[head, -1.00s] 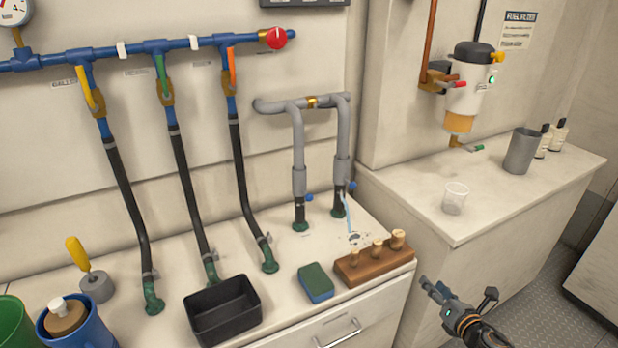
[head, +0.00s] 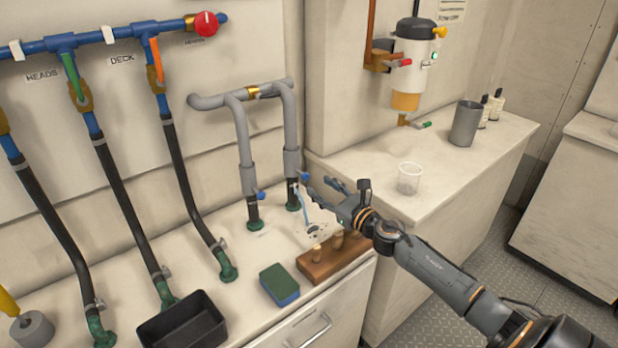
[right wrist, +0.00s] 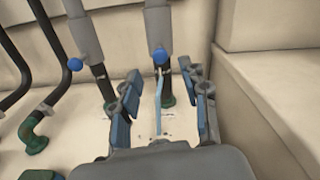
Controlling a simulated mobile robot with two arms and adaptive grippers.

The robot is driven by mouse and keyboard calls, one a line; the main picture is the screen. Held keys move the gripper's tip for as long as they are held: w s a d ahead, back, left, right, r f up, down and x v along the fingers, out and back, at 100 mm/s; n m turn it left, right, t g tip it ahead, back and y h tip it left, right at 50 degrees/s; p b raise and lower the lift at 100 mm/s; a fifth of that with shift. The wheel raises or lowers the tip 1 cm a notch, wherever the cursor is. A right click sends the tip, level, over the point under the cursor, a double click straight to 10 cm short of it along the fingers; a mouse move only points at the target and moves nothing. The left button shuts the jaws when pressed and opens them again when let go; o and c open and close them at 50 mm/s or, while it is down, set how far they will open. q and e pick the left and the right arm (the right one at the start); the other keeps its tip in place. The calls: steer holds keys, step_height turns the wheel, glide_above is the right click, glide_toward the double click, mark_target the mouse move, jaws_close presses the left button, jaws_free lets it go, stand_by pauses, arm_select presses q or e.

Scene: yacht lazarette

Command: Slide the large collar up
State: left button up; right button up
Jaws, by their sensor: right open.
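Two grey vertical pipes end in thicker grey collars, the left collar (head: 248,178) and the right collar (head: 291,162). Each has a blue knob beside its lower end, and a black hose stub in a green base below. In the right wrist view, the right collar (right wrist: 160,25) with its blue knob (right wrist: 160,56) is ahead. I cannot tell which collar is larger by design. A pale blue stream (head: 306,207) comes from below the right collar. My right gripper (head: 322,188) is open and empty, just right of that pipe. In the right wrist view its fingers frame the stub, apart from it.
A wooden block with pegs (head: 325,262) and a green-blue sponge (head: 279,284) lie below. A black bin (head: 182,328) stands left of them. A clear cup (head: 409,178) stands on the right counter (head: 450,195). Black hoses hang at left.

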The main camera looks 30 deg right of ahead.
mark_target(307, 177)
steer(key=shift+w+a, duration=0.15)
steer(key=shift+w, duration=1.35)
steer(key=shift+w+a, duration=0.1)
steer(key=shift+w, duration=1.35)
jaws_close()
